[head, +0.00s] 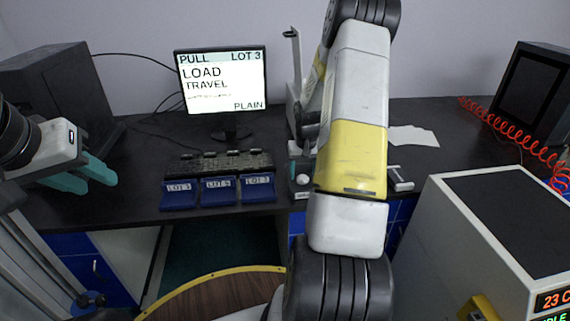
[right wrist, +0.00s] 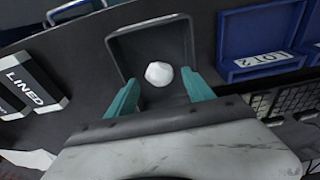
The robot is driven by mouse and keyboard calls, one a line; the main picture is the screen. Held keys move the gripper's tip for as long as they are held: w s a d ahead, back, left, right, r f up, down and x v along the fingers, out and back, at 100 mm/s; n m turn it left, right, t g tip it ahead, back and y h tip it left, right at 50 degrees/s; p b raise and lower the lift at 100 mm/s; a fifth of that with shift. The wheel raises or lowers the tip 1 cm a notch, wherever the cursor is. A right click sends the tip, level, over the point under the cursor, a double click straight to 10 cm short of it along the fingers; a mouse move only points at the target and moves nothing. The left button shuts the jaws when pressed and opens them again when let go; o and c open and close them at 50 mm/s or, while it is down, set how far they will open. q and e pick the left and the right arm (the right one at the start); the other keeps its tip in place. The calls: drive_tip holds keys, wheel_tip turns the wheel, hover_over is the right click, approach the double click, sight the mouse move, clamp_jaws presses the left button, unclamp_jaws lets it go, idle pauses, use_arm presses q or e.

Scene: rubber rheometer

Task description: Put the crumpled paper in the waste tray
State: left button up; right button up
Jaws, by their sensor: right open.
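The crumpled paper (right wrist: 159,73) is a small white ball. It shows inside the outline of a dark grey open tray (right wrist: 128,45), which looks like the waste tray. In the head view the paper (head: 306,177) is partly hidden by my right arm, beside the blue lot trays. My right gripper (right wrist: 160,77) is open over the tray, with one teal finger on each side of the paper and gaps between. My left gripper (head: 97,184) is open and empty at the far left, by the bench's front edge.
Blue lot trays (head: 219,191) stand in a row before the keyboard (head: 219,163) and monitor (head: 222,83). A block marked LINED (right wrist: 32,84) lies on the other side of the grey tray. White sheets (head: 413,136) lie behind. A large cabinet (head: 500,220) stands at the right.

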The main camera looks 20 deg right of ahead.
wheel_tip(320, 180, up, 10)
drive_tip(key=s, duration=0.2)
drive_tip(key=s+a+r+n+t, duration=0.1)
drive_tip(key=s+a+r, duration=0.3)
drive_tip(key=a+r, duration=0.3)
drive_tip(key=s+a+r+n+t, duration=0.1)
drive_tip(key=s+a+r, duration=0.35)
drive_tip(key=r, duration=0.45)
drive_tip(key=s+a+r+t+y, duration=0.1)
drive_tip(key=s+a+r, duration=0.1)
drive_tip(key=s+a, duration=0.3)
drive_tip(key=s+a+r+n+t+y, duration=0.1)
drive_tip(key=s+a+r, duration=0.2)
drive_tip(key=s, duration=0.7)
drive_tip(key=shift+a+y, duration=0.3)
drive_tip(key=shift+a, duration=0.75)
drive_tip(key=shift+d, duration=0.1)
